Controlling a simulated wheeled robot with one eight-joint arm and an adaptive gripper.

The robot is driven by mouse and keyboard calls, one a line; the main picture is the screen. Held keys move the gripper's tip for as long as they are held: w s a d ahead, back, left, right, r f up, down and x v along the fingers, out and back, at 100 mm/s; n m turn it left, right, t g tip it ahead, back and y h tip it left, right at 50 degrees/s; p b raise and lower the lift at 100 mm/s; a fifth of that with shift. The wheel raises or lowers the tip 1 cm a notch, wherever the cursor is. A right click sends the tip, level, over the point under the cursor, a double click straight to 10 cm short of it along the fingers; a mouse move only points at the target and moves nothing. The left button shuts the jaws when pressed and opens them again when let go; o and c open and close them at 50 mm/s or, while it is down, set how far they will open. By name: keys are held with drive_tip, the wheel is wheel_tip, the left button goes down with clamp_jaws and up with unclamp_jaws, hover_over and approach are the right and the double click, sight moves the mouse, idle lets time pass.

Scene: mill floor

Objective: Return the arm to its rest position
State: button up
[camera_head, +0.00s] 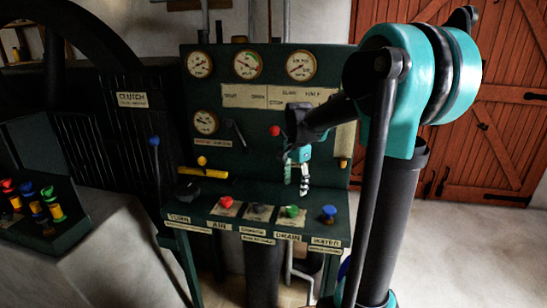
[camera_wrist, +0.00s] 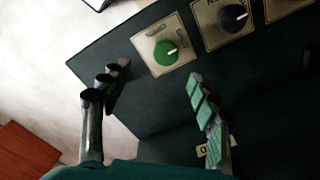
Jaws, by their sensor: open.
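My arm reaches from the right toward the green control panel (camera_head: 235,105) in the head view. My gripper (camera_head: 304,180) hangs in front of the panel, above its sloped lower ledge. In the wrist view my gripper (camera_wrist: 155,90) shows its two fingers spread wide apart, with nothing between them. The green knob (camera_wrist: 166,52) lies beyond the fingers on its pale plate. It also shows on the ledge in the head view (camera_head: 291,211). A black knob (camera_wrist: 233,18) is beside it.
A red knob (camera_head: 225,202) and a blue knob (camera_head: 329,213) stand on the same ledge. Gauges (camera_head: 247,64) and a red button (camera_head: 274,130) are on the upright panel. A bench with coloured handles (camera_head: 48,203) is at left. Open floor (camera_head: 460,250) lies right, before red wooden doors (camera_head: 500,110).

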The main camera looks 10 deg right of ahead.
drive_tip(key=s+d+f+n+t, duration=0.1)
drive_tip(key=s+f+n+t, duration=0.1)
drive_tip(key=s+f+n, duration=0.4)
drive_tip(key=s+d+f+n+t, duration=0.1)
drive_tip(key=s+f+n, duration=0.4)
drive_tip(key=s, duration=0.9)
wheel_tip(320, 180, down, 2)
drive_tip(key=shift+s+d+f+n+t, duration=0.1)
drive_tip(key=shift+s+d+n+t, duration=0.25)
drive_tip(key=shift+d, duration=0.35)
drive_tip(key=shift+d, duration=0.1)
